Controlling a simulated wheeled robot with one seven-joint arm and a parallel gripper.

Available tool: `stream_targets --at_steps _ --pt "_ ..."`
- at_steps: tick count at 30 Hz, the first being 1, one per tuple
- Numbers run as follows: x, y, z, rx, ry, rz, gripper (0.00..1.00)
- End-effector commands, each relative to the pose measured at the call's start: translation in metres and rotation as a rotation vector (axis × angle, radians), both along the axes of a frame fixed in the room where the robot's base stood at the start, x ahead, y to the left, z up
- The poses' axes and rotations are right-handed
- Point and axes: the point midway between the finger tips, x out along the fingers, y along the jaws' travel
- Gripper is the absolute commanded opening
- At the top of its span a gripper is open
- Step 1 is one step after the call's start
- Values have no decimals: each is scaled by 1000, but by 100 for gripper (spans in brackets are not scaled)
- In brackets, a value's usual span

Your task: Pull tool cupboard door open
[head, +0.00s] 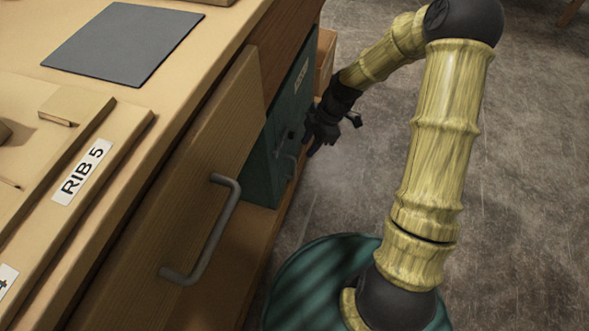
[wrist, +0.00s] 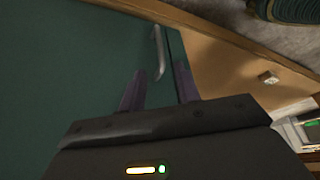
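The green cupboard door (head: 278,125) is set under the bench in the head view and looks shut. It carries a small pale label too small to read and a grey bar handle (head: 291,168). In the wrist view the green door (wrist: 70,75) fills the left, with the handle (wrist: 159,52) near its edge. My gripper (head: 316,147) is in front of the door, close to the handle. In the wrist view the two fingers of my gripper (wrist: 158,86) are apart and empty, with the handle just beyond and between their tips. Contact with it cannot be told.
A wooden front (head: 215,150) with a larger grey handle (head: 205,235) stands out nearer than the green door. The bench top (head: 150,90) holds a dark mat (head: 125,42) and a board marked RIB 5 (head: 82,170). The concrete floor (head: 520,150) to the right is clear.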

Motion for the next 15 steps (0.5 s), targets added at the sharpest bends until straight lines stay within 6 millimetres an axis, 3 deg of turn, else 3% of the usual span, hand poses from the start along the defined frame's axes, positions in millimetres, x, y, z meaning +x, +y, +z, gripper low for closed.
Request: stream_targets --at_steps 1,15 --pt "-1 4 -13 0 1 2 33" --pt "-9 34 -89 0 1 0 33"
